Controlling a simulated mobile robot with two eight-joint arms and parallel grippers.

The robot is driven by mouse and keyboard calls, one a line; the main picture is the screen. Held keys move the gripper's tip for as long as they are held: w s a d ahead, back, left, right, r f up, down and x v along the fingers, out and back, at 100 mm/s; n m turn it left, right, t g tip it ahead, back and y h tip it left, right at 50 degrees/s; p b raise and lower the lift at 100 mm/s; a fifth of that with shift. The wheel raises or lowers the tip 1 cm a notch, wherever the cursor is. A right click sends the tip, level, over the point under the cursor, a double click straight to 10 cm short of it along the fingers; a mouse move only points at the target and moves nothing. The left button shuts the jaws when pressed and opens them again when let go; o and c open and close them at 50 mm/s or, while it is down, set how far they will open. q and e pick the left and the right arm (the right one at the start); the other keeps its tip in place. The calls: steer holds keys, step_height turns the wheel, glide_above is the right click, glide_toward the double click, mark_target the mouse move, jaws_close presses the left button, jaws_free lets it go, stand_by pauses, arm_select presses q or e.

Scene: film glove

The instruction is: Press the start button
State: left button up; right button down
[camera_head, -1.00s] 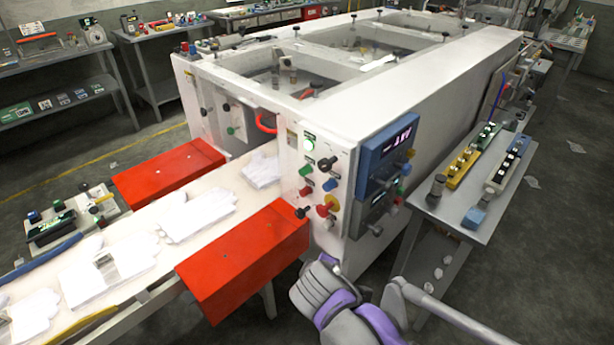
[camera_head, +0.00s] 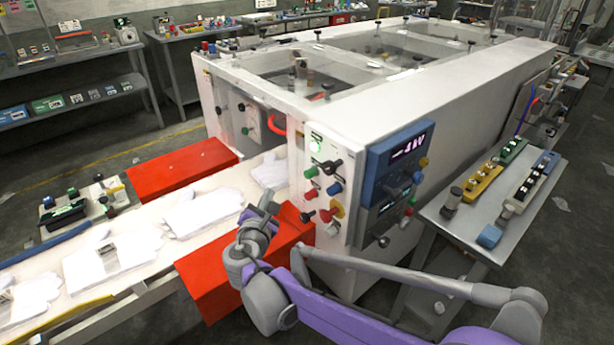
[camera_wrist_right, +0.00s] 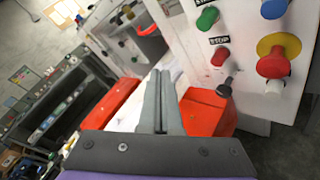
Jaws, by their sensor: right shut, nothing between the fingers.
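A green button (camera_head: 311,172) sits on the white control panel (camera_head: 348,163) at the front of the machine. It also shows near the top of the right wrist view (camera_wrist_right: 207,18), above a red button (camera_wrist_right: 220,57) whose label seems to read STOP. I cannot read a start label. My right gripper (camera_head: 266,199) is shut and empty, to the left of the panel's lower part and above the red guard. In the right wrist view its fingers (camera_wrist_right: 160,84) lie together, left of the buttons and apart from them. My left gripper is not in view.
A red and yellow emergency knob (camera_head: 332,209), a black knob and a blue button crowd the panel. The red guard (camera_head: 205,290) stands beside the conveyor (camera_head: 150,222) carrying white gloves. A grey side table (camera_head: 462,228) stands right of the machine.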

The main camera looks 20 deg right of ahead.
mark_target(311, 173)
steer(key=w+d, duration=0.3)
steer(key=d, duration=0.5)
steer(key=shift+d, duration=0.2)
steer(key=shift+d, duration=0.15)
stand_by(1.9)
steer(key=shift+w+d, duration=0.15)
steer(key=shift+d, duration=0.1)
steer(key=shift+w+d, duration=0.15)
steer(key=shift+d, duration=0.25)
stand_by(0.7)
stand_by(0.4)
steer(key=shift+s+a, duration=0.35)
steer(key=shift+a, duration=0.45)
